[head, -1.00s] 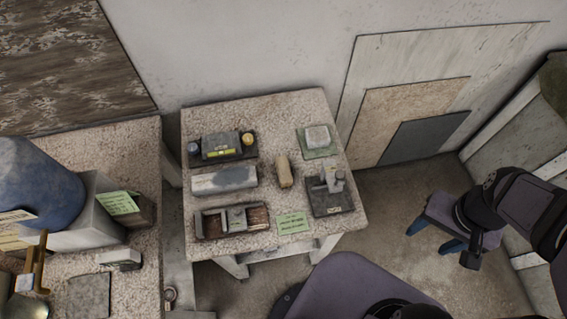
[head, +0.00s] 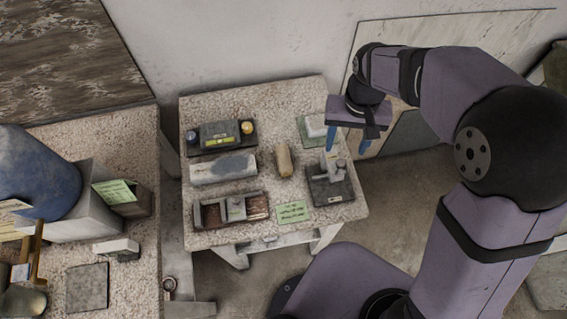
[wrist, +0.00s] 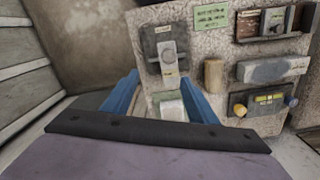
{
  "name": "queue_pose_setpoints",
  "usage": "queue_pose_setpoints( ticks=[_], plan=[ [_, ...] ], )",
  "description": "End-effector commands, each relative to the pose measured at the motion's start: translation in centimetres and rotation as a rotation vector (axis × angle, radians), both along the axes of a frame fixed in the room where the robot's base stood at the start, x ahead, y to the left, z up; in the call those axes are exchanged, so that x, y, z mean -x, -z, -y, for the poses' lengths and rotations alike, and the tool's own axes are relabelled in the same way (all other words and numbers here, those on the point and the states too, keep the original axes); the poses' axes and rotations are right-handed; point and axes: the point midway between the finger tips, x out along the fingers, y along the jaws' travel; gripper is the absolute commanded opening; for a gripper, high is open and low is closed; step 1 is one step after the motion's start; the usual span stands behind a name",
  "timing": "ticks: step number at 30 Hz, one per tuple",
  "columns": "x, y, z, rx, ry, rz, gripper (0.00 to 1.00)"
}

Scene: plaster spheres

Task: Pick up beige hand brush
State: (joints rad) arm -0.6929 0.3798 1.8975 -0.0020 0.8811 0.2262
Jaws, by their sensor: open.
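The beige hand brush (head: 284,160) looks like a small rounded tan block lying near the middle of the stone-topped table (head: 255,103). In the wrist view the brush (wrist: 213,76) is right of the fingers. My gripper (head: 347,144) is open and empty, with its blue fingers pointing down by the table's right edge, to the right of the brush and apart from it. In the wrist view my gripper (wrist: 158,78) shows two spread blue fingers with the table beyond them.
A grey device on a dark plate (head: 330,185) and a pale block on a green pad (head: 315,127) stand close to my gripper. A grey block (head: 223,168), a level on a dark base (head: 220,133), a wooden tray (head: 205,213) and a green note (head: 293,212) surround the brush.

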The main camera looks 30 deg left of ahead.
Motion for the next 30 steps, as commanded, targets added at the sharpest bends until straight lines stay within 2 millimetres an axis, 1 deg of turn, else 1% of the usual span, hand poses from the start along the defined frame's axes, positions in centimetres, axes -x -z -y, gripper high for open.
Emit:
queue_pose_setpoints(
  ticks=[1,3,6,9,10,12,15,19,27,30],
  plan=[
    [0.8,2.4,-3.0,0.002,-0.064,-0.003,0.53],
    [1.7,4.0,-6.4,-0.002,-0.134,0.001,0.53],
    [3.2,5.8,-10.1,-0.007,-0.216,0.005,0.53],
    [4.5,7.1,-12.6,-0.010,-0.273,0.007,0.53],
    [4.8,7.3,-13.2,-0.011,-0.285,0.009,0.53],
    [5.3,7.7,-14.1,-0.013,-0.305,0.009,0.53],
    [5.7,7.9,-14.6,-0.013,-0.319,0.010,0.53],
    [5.7,8.0,-14.7,-0.013,-0.319,0.010,0.53],
    [5.6,9.8,-14.6,-0.013,-0.318,0.009,0.53],
    [5.6,10.0,-14.6,-0.015,-0.318,0.010,0.53]
  ],
)
